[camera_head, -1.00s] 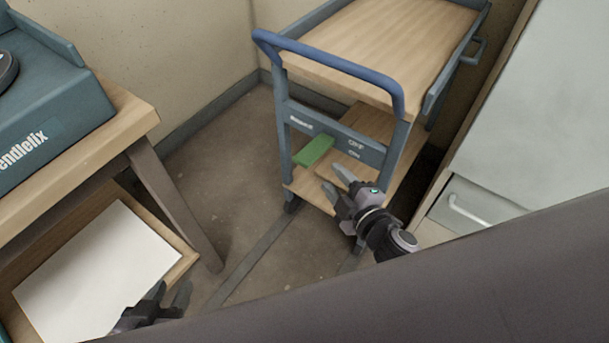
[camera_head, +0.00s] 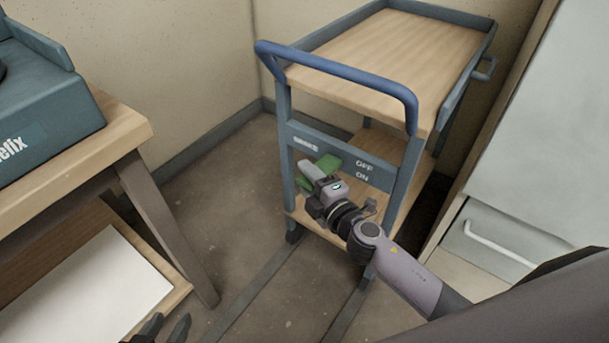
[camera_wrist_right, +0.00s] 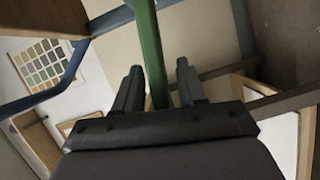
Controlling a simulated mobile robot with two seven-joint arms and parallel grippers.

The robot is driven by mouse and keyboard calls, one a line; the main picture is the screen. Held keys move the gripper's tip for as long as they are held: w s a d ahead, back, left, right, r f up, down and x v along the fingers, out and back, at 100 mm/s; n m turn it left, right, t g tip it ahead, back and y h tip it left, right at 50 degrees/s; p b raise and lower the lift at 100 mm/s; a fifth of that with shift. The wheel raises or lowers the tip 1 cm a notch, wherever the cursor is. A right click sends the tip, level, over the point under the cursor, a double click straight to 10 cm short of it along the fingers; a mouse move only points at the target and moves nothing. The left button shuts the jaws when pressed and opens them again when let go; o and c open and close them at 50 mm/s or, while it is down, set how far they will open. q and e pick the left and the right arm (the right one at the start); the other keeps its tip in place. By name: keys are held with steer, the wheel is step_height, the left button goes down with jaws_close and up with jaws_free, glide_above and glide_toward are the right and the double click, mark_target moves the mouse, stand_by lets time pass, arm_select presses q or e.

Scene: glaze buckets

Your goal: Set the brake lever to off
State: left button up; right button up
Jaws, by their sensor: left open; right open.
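The green brake lever (camera_head: 330,162) is on the front panel of the blue-grey cart (camera_head: 296,132), beside the printed words BRAKE, OFF and ON. I cannot tell which setting it stands at, since my gripper covers part of it. My right gripper (camera_head: 318,171) is open at the lever. In the right wrist view the green lever (camera_wrist_right: 150,50) runs down between the two open fingers (camera_wrist_right: 158,85), with visible gaps and no clear grip. My left gripper (camera_head: 166,328) is open and empty at the bottom edge, by the table's lower shelf.
The cart's blue push handle (camera_head: 340,75) arches above the lever panel. A wooden table (camera_head: 100,145) with a dark teal machine (camera_head: 45,100) stands at the left, with a white sheet (camera_head: 85,285) below. A pale cabinet (camera_head: 550,130) stands close to the cart's right.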

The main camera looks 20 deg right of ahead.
steer(key=shift+w+a, duration=0.2)
steer(key=shift+w, duration=0.4)
jaws_close()
